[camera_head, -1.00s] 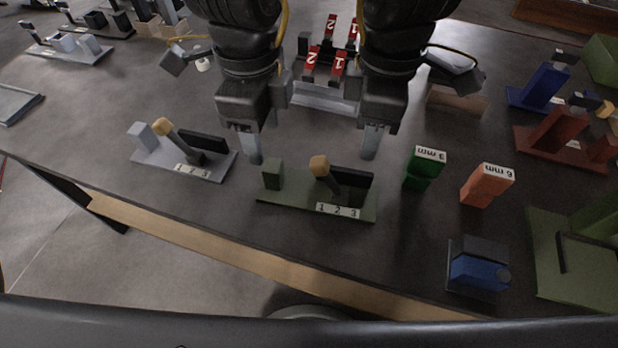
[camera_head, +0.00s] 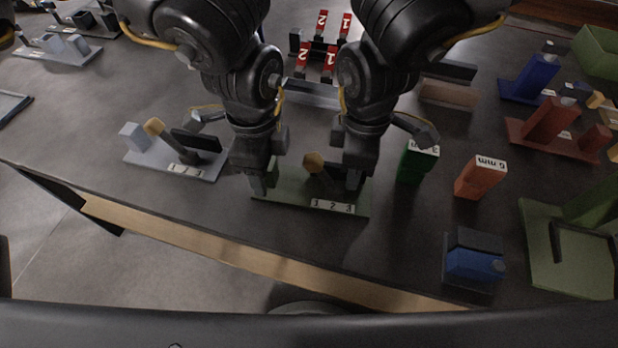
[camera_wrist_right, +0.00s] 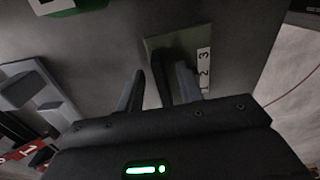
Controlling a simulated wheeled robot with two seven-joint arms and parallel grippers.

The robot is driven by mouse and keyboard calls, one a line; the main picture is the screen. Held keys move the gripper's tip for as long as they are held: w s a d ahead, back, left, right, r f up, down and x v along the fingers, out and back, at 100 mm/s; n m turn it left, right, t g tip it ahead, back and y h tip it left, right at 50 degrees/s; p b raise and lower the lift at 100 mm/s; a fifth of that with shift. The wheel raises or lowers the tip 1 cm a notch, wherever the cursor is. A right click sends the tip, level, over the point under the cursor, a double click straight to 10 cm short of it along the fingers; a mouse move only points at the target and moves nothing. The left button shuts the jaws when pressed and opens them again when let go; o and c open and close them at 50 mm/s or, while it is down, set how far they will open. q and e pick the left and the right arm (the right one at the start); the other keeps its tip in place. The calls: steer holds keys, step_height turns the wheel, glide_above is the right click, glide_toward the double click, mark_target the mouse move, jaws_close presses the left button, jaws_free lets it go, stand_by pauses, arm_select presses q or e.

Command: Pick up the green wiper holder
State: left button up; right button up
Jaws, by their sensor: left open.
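The green wiper holder (camera_head: 290,195) is a dull green plate with a 1 2 3 label, a tan-topped lever, a green block at its left end and a dark upright block at its right. In the head view my left gripper (camera_head: 264,188) is open and down at the green end block, which it partly hides. My right gripper (camera_head: 353,182) is down at the dark block. The right wrist view shows its two fingers (camera_wrist_right: 160,88) apart, with the dark block (camera_wrist_right: 168,75) between them. The holder rests flat on the table; contact is unclear.
A similar grey holder (camera_head: 150,160) stands left. A green block (camera_head: 412,168) and an orange block (camera_head: 478,180) stand to the right, with a blue device (camera_head: 472,264) nearer the front edge. Bare table (camera_head: 400,230) lies between them and the holder.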

arm_select(q)
steer(key=shift+f, duration=0.45)
arm_select(e)
steer(key=shift+f, duration=0.5)
arm_select(q)
steer(key=c, duration=0.9)
arm_select(e)
jaws_close()
arm_select(q)
jaws_close()
